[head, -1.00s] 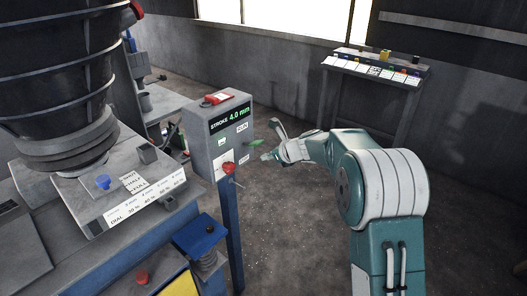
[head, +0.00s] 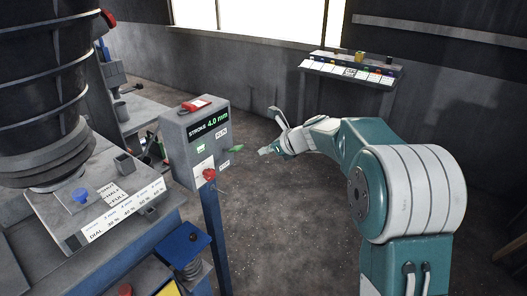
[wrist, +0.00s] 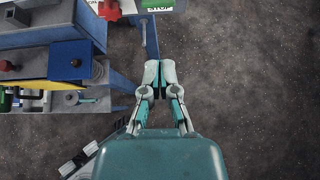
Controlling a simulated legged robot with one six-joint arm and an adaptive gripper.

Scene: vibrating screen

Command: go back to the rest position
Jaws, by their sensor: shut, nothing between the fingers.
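My gripper (wrist: 160,72) is shut and empty in the wrist view, its fingertips together over the dark floor. In the head view my gripper (head: 268,151) is at the end of my teal and white arm, right of the grey control box (head: 189,150) and apart from it. The box stands on a blue post and its display reads "STROKE 4.0 mm". It carries a red knob (head: 209,174) and a green part (head: 237,149) on its side. In the wrist view a blue post runs past just left of the fingertips.
The vibrating screen with its dark ribbed column (head: 45,100) and sloped dial panel (head: 122,210) fills the left. A blue block on a spring (head: 187,246) stands below the box. A bench with labelled cards (head: 350,68) is at the back wall. The floor (head: 300,230) between is clear.

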